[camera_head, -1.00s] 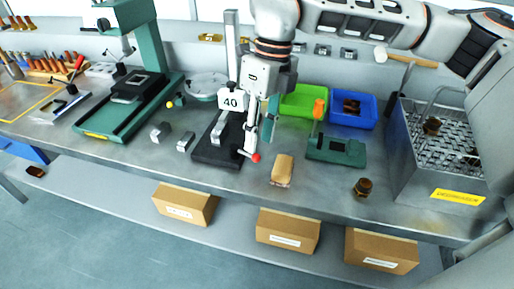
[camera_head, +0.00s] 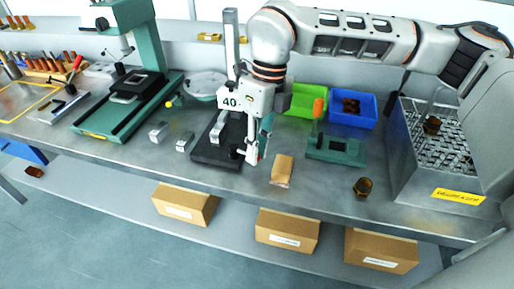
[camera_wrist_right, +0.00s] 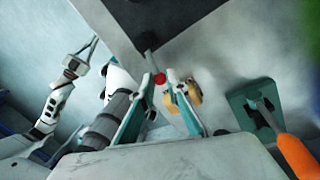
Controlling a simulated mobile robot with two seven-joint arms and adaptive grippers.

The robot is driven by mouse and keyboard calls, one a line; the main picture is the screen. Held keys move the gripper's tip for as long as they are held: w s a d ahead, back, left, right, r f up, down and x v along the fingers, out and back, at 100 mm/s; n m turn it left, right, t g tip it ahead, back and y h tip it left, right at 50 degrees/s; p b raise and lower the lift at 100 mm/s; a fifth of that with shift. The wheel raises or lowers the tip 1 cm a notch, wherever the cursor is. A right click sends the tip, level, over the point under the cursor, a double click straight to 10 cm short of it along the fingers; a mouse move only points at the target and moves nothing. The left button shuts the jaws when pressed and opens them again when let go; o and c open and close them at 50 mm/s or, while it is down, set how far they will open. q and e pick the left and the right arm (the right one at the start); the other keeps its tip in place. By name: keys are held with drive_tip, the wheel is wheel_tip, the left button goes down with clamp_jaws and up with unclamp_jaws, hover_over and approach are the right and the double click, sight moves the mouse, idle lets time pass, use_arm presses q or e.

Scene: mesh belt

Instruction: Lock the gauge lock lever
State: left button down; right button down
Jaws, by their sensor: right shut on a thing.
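My right gripper (camera_head: 254,154) is low at the right side of the gauge. In the right wrist view, its teal fingers (camera_wrist_right: 160,80) are on both sides of the knob, shut on the lever. My left gripper (camera_wrist_right: 92,45) appears at the left of that view, apart from the gauge; its opening is unclear.
A tan block (camera_head: 282,169) and a green fixture with an orange handle (camera_head: 336,149) stand right of the gauge. Green (camera_head: 304,100) and blue (camera_head: 352,119) bins are behind. Small metal blocks (camera_head: 158,132) lie to the left. A metal basket tank (camera_head: 425,184) is at right.

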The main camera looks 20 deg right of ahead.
drive_tip(key=shift+w+d+r+n+p, duration=0.15)
drive_tip(key=shift+w+r+n+p, duration=0.1)
drive_tip(key=shift+n+p, duration=0.25)
drive_tip(key=shift+w+d+f+n+p, duration=0.15)
drive_tip(key=shift+w+n+p, duration=0.15)
drive_tip(key=shift+n, duration=0.3)
drive_tip(key=c, duration=2)
unclamp_jaws()
drive_tip(key=shift+d, duration=0.1)
use_arm(q)
drive_tip(key=shift+s+d+r, duration=0.2)
drive_tip(key=shift+r, duration=0.3)
use_arm(e)
drive_tip(key=shift+f, duration=0.1)
use_arm(q)
drive_tip(key=shift+r, duration=0.1)
use_arm(e)
drive_tip(key=r, duration=0.4)
drive_tip(key=w+d+r, duration=0.1)
drive_tip(key=r, duration=0.7)
drive_tip(key=shift+w+d, duration=0.3)
